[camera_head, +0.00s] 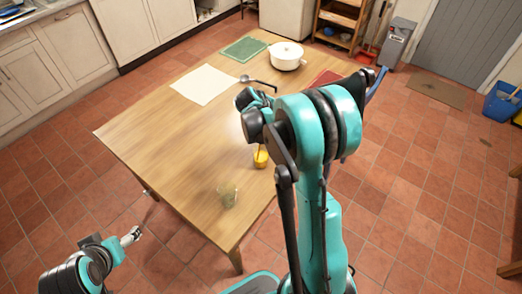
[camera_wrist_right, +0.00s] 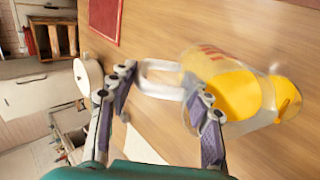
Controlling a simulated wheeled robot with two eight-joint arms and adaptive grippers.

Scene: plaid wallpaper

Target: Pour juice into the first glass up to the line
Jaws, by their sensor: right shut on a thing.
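In the right wrist view a clear pitcher (camera_wrist_right: 203,62) with yellow juice (camera_wrist_right: 232,95) is tilted in the picture. Its pale handle (camera_wrist_right: 160,68) lies between the fingers of my right gripper (camera_wrist_right: 162,90), which is shut on it. An orange-yellow patch (camera_wrist_right: 286,97) shows at the pitcher's right end; I cannot tell whether it is juice in a glass. In the head view my arm hides most of the pitcher, and a yellow shape (camera_head: 260,157) shows below it. A clear glass (camera_head: 227,195) stands near the table's front edge. My left gripper (camera_head: 131,237) is low, off the table's left side.
The wooden table (camera_head: 165,140) is bare at its left and middle. At its back are a white sheet (camera_head: 205,84), a green mat (camera_head: 244,48), a white pot (camera_head: 287,56), a dark ladle (camera_head: 257,82) and a red mat (camera_head: 326,78).

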